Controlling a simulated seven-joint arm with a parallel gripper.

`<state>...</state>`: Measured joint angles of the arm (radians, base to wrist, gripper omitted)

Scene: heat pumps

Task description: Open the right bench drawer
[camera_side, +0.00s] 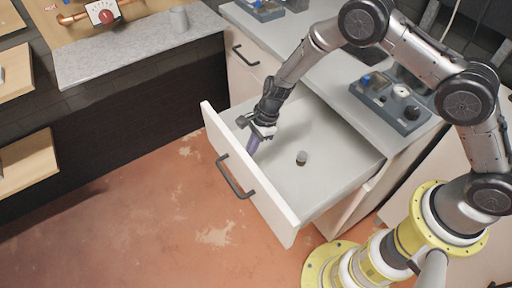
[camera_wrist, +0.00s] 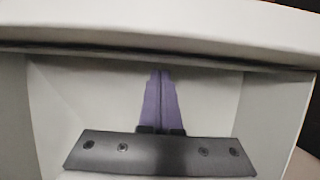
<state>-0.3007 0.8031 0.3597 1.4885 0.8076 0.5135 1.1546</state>
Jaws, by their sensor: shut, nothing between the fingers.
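The right bench drawer (camera_side: 330,170) is pulled well out from the bench in the side view. Its white front panel (camera_side: 222,165) carries a dark bar handle (camera_side: 234,178) on the outer face. My gripper (camera_side: 253,146) is inside the open drawer, just behind the front panel, pointing down. In the wrist view the two purple fingers of my gripper (camera_wrist: 161,72) are shut together with nothing between them. The inner side of the drawer front (camera_wrist: 160,28) spans the top of that view. Whether the fingers touch the panel I cannot tell.
A small grey cylinder (camera_side: 302,158) stands on the drawer floor. A grey tray with fittings (camera_side: 390,104) sits on the bench top. Another drawer (camera_side: 246,62) to the left is closed. The reddish floor (camera_side: 160,220) before the drawer is clear.

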